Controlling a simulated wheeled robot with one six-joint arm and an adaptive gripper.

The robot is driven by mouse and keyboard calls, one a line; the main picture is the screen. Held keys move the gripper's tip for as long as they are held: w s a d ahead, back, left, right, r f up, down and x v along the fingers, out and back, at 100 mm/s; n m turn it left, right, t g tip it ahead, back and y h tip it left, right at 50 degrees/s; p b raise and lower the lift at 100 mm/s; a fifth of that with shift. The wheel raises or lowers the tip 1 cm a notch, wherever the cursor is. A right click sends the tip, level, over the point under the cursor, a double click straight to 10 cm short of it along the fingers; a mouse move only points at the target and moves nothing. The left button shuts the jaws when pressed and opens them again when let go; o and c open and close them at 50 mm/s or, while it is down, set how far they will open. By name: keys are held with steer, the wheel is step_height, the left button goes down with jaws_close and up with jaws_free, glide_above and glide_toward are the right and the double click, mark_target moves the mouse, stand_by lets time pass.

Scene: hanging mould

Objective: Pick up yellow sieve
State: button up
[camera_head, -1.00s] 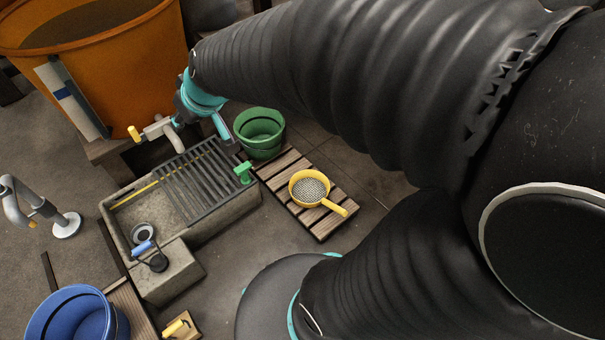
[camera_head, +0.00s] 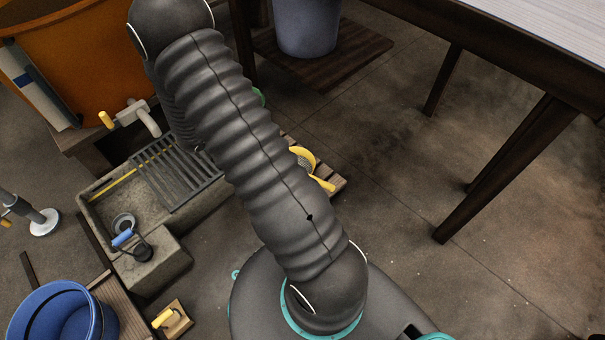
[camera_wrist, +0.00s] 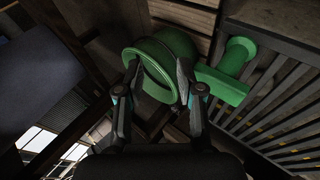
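The yellow sieve (camera_head: 322,184) lies on a small wooden slatted pallet (camera_head: 340,181) in the head view. My arm hides its left part, so its handle and part of its bowl show. My gripper is hidden behind my arm in the head view. In the wrist view my gripper (camera_wrist: 157,72) is open, with its two fingers apart. The sieve does not show in the wrist view.
A stone sink (camera_head: 165,247) with a slatted rack (camera_head: 178,172) stands left of my arm. A green handled object (camera_wrist: 222,84) shows beside the rack in the wrist view. A table (camera_head: 515,45) stands at right. A blue bucket (camera_head: 62,315) stands lower left. Floor right of the pallet is clear.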

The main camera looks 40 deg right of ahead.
steer(key=s+d+f+g+h, duration=0.2)
steer(key=s+d+f+g, duration=0.1)
steer(key=s+f, duration=0.4)
steer(key=n+g+h+b, duration=0.1)
steer(key=n+g+h, duration=0.1)
steer(key=g, duration=0.2)
glide_toward(313, 179)
steer(key=d+f, duration=0.2)
steer(key=d+f+b, duration=0.1)
steer(key=d, duration=0.2)
steer(key=shift+w+f+b, duration=0.1)
steer(key=shift+f+b, duration=0.2)
steer(key=shift+f, duration=0.1)
steer(key=x, duration=0.2)
steer(key=b+x, duration=0.1)
steer(key=x, duration=0.1)
steer(key=shift+s+a, duration=0.15)
steer(key=shift+s, duration=0.25)
steer(key=shift+s+d+f, duration=0.15)
steer(key=shift+d+f, duration=0.05)
steer(key=shift+d, duration=0.3)
jaws_close()
